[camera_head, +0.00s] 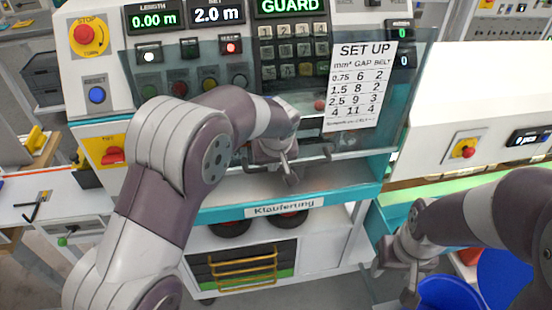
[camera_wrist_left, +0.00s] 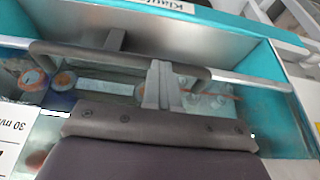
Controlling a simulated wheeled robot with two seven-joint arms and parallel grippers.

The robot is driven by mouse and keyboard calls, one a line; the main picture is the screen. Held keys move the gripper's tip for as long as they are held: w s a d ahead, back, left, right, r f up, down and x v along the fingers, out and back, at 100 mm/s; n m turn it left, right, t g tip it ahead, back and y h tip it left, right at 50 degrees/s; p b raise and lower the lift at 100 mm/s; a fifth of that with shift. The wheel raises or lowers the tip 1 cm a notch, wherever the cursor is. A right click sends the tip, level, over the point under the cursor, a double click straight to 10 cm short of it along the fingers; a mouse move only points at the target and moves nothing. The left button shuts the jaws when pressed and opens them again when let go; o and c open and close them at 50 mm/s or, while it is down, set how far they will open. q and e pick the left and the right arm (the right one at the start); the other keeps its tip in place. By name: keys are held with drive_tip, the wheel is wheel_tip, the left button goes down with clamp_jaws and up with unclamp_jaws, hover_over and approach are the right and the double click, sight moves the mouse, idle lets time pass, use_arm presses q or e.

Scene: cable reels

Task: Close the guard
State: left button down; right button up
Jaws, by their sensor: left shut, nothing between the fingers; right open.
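The guard (camera_head: 408,90) is a clear tinted pane in front of the machine's panel, with a set-up sheet (camera_head: 360,85) on it. Its dark bar handle (camera_head: 262,168) runs along the lower part, and the handle also crosses the left wrist view (camera_wrist_left: 95,53). My left gripper (camera_head: 290,176) is at the handle, shut and empty. In the left wrist view its fingers (camera_wrist_left: 162,82) overlap the bar; whether they touch it I cannot tell. My right gripper (camera_head: 394,280) is open and empty at the lower right, away from the guard.
Rollers (camera_wrist_left: 62,80) sit in the machine bay behind the handle. A teal front ledge (camera_head: 225,213) labelled Klauferung lies below. The display reads GUARD (camera_head: 288,6). A blue bin (camera_head: 505,275) stands near my right arm.

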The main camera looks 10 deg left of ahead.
use_arm(q)
wheel_tip(320, 180, down, 16)
drive_tip(key=b, duration=1.1)
drive_tip(key=shift+s+f, duration=0.1)
